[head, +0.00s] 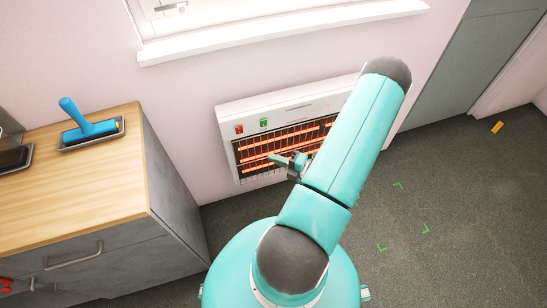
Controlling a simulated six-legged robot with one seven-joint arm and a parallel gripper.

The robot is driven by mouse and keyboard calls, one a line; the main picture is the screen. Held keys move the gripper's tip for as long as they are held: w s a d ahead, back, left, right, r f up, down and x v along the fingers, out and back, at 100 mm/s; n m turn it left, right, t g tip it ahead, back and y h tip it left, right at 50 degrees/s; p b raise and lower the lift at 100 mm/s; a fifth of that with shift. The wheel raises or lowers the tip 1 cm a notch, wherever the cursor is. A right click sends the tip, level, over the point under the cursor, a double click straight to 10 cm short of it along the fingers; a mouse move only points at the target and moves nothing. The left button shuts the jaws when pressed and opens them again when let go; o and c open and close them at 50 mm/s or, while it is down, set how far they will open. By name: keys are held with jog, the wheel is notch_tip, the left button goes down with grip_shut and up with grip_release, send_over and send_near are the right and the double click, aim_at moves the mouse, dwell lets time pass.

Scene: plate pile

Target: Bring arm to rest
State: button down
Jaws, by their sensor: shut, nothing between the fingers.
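My teal arm rises from my round body at the bottom centre and is folded, with a dark grey elbow at the upper right. My gripper (278,159) shows small beside the arm's left edge, in front of the glowing wall heater in the picture. It is shut and empty. Part of the wrist is hidden behind the arm link. I cannot tell how far the gripper is from the heater.
A wall heater (224,122) with glowing orange bars is ahead. A wooden counter (85,185) at the left bears a blue-handled tool (88,127) on a grey tray. Green corner marks (381,248) and a small yellow object (497,127) lie on open carpet at the right.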

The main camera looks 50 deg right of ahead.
dwell(0.3)
jog(key=w+a+r+n+g+y, duration=0.35)
jog(key=a+r+n+g, duration=0.5)
jog(key=n, duration=0.55)
jog(key=w+a+r+n+g+y, duration=0.35)
jog(key=a+r+n+g, duration=0.25)
jog(key=a+r+n, duration=0.5)
jog(key=s+a+r+n+t+h, duration=0.1)
jog(key=s+a+r+n+h, duration=0.1)
jog(key=r+n, duration=0.4)
jog(key=s+a+r+n+t+h, duration=0.1)
jog(key=a+r+n+h, duration=0.3)
jog(key=r+n, duration=0.3)
jog(key=s+a+r+n+t+h, duration=0.1)
jog(key=r+n, duration=0.6)
jog(key=n, duration=0.7)
jog(key=s+a+h, duration=0.1)
jog(key=a+h, duration=0.1)
jog(key=h, duration=0.1)
jog(key=shift+s+a, duration=0.3)
jog(key=shift+a, duration=0.1)
